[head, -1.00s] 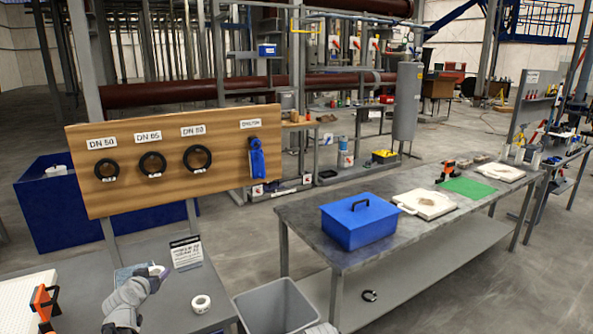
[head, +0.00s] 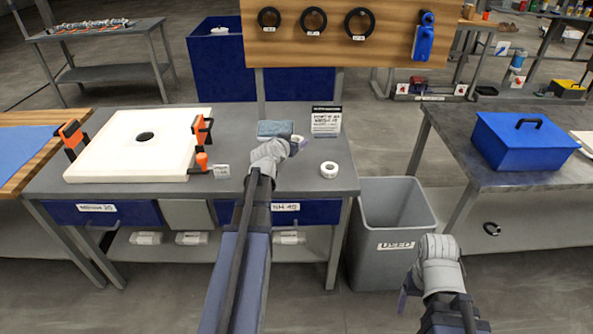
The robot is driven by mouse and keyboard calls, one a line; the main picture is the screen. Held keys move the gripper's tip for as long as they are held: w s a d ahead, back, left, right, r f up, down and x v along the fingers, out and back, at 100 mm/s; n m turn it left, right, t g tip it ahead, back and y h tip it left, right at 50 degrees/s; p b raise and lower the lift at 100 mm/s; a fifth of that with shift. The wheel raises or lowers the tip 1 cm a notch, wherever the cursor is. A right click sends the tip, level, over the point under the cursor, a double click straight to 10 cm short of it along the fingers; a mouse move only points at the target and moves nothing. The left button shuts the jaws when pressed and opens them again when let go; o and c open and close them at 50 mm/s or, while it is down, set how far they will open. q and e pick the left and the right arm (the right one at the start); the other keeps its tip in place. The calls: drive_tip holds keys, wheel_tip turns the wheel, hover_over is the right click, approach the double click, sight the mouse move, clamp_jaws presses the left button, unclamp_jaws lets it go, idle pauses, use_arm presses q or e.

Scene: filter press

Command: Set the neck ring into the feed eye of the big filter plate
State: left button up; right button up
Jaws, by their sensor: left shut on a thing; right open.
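The big white filter plate (head: 110,163) lies flat on the grey bench at the left, with a dark round feed eye (head: 145,138) near its middle. My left gripper (head: 295,147) is over the right part of that bench, right of the plate, and is shut on a small pale thing (head: 298,139). It looks like a white ring, but the fingers hide much of it. A white ring-shaped roll (head: 329,169) lies on the bench to the right of this gripper. My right gripper (head: 405,292) is low in front of the grey bin, open and empty.
Orange-and-black clamps (head: 71,137) sit at the plate's left and right edges.

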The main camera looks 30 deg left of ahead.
sight(294, 171)
use_arm(q)
drive_tip(key=shift+f+b, duration=5)
drive_tip(key=shift+f, duration=0.05)
drive_tip(key=shift+r, duration=0.15)
drive_tip(key=o, duration=1.4)
drive_tip(key=shift+c, duration=0.2)
drive_tip(key=shift+s+r+p, duration=0.1)
drive_tip(key=shift+r+p, duration=0.1)
drive_tip(key=shift+p, duration=0.1)
drive_tip(key=p+v, duration=0.2)
drive_tip(key=v, duration=0.4)
drive_tip(key=p+v, duration=0.2)
drive_tip(key=v, duration=0.3)
drive_tip(key=shift+s+d, duration=0.15)
drive_tip(key=shift+s, duration=0.3)
